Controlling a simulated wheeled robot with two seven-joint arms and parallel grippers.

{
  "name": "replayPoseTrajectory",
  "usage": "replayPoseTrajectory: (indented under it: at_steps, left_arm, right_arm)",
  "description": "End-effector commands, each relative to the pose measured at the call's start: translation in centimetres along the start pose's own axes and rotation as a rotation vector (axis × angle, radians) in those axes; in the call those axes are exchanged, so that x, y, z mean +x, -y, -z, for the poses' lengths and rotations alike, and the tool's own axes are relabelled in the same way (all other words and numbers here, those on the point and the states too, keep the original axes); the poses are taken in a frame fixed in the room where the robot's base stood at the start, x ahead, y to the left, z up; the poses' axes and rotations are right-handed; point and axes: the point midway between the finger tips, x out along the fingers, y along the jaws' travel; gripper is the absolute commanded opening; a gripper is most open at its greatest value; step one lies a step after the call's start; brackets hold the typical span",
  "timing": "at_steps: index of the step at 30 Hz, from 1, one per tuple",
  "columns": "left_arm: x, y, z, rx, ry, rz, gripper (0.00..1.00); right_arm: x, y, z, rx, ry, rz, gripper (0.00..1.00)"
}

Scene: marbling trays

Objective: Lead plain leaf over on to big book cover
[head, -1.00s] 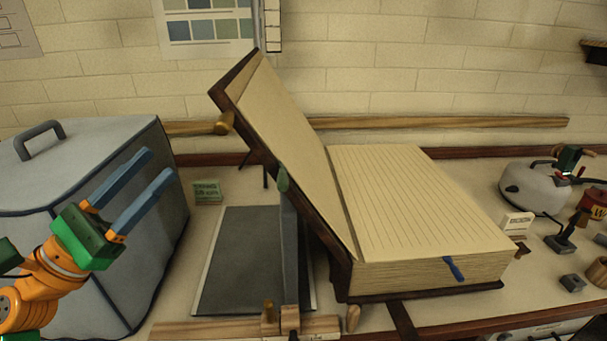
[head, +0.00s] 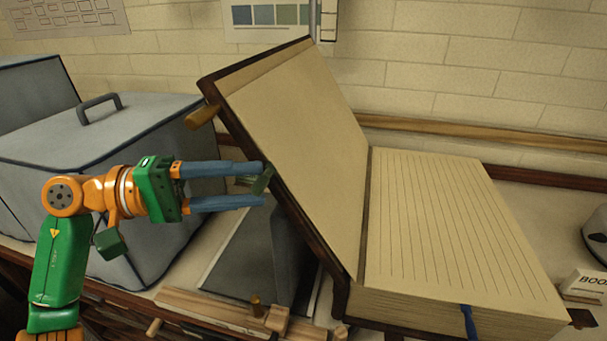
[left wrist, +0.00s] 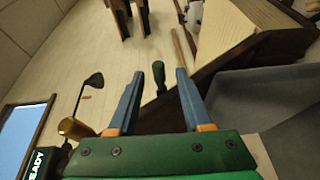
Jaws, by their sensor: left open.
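The big book lies open, its lined page block (head: 450,230) on the right. Its dark cover (head: 318,250) leans up and left. A plain cream leaf (head: 300,140) lies along the cover's inner side; I cannot tell whether it is apart from the cover. My left gripper (head: 263,183) is open, its blue fingers pointing right at the cover's outer edge. A green knob (head: 262,181) shows between the fingertips; in the left wrist view the green knob (left wrist: 158,76) stands between the spread fingers, and I cannot tell whether they touch it. My right gripper is not in view.
A grey lidded box (head: 110,130) stands at the left, close behind my left arm. A grey upright support (head: 291,255) stands under the tilted cover. A wooden bar (head: 210,308) runs along the front. A wooden knob (head: 202,117) sticks out by the cover's upper left edge.

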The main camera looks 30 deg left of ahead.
Motion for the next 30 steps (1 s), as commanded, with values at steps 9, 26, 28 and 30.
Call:
replayPoseTrajectory:
  at_steps: [9, 26, 28, 30]
  left_arm:
    - [3.9, -0.5, -0.1, -0.002, 0.002, -0.001, 0.50]
    - [6.0, -0.1, -0.1, -0.002, 0.001, -0.002, 0.50]
    - [5.9, -0.1, -0.1, -0.002, 0.001, -0.002, 0.44]
    - [5.9, -0.1, -0.1, -0.002, 0.001, -0.002, 0.25]
  right_arm:
    - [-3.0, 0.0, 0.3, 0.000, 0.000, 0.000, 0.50]
    - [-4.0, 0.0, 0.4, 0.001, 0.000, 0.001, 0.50]
    - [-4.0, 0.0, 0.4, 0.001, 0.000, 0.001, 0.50]
    - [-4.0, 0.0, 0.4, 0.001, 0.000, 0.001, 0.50]
